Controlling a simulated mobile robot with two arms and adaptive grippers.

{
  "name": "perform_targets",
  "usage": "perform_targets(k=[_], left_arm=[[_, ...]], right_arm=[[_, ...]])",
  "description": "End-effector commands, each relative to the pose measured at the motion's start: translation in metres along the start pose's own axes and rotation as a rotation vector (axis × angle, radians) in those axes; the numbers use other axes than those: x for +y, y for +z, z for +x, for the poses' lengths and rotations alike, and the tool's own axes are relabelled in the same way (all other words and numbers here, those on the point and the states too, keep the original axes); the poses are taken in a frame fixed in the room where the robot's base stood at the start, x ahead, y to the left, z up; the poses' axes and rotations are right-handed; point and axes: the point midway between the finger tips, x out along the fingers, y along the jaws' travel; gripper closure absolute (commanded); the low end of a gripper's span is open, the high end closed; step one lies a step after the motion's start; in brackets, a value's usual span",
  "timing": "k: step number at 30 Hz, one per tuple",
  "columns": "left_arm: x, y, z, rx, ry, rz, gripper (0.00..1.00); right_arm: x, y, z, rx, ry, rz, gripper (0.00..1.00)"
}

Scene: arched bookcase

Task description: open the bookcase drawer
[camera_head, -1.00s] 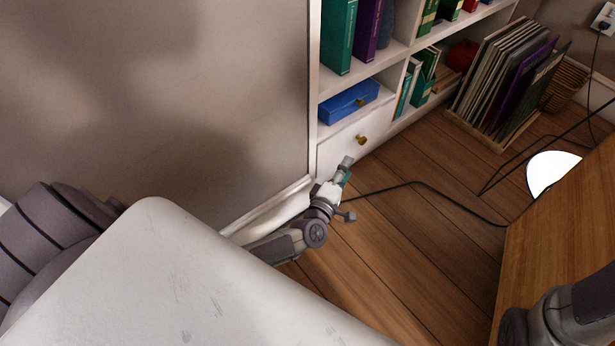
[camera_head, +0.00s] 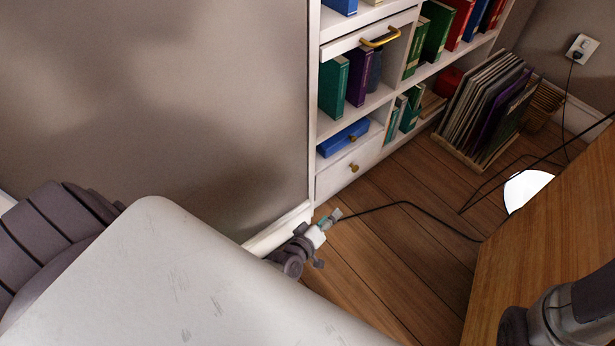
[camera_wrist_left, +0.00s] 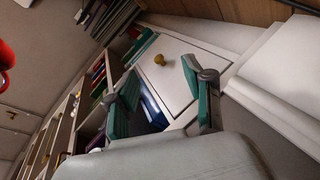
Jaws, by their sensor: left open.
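The bookcase has a low white drawer (camera_head: 335,181) with a round brass knob (camera_head: 354,167); it looks shut. The drawer front (camera_wrist_left: 178,82) and its knob (camera_wrist_left: 159,60) also show in the left wrist view. A higher white drawer front (camera_head: 340,46) carries a gold bar handle (camera_head: 380,38). My left gripper (camera_head: 333,219) is open and empty, near the floor below and left of the low drawer. In the left wrist view its two teal-padded fingers (camera_wrist_left: 158,72) stand apart, with the drawer front beyond them and the knob clear of them. My right gripper is out of view.
A blue box (camera_head: 343,138) lies on the shelf above the low drawer. Books fill other shelves. A record rack (camera_head: 485,105) stands on the floor to the right. A black cable (camera_head: 405,203) crosses the floor. A wooden tabletop (camera_head: 550,245) is at the right.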

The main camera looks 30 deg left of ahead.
Motion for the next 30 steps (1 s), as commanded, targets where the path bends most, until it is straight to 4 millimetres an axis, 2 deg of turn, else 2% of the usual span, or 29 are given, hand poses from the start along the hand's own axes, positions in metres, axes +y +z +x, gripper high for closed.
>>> perform_targets(k=[1,18,24,30], left_arm=[[0.007,-0.003,-0.008,-0.014,-0.017,0.026,0.48],[0.002,0.004,-0.077,-0.207,-0.192,0.323,0.48],[-0.002,0.006,-0.097,-0.265,-0.235,0.4,0.48],[-0.006,0.008,-0.107,-0.294,-0.256,0.436,0.48]], right_arm=[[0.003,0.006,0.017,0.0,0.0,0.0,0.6],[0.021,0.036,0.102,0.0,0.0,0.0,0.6],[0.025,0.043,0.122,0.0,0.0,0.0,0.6],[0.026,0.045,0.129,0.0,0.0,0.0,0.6]])
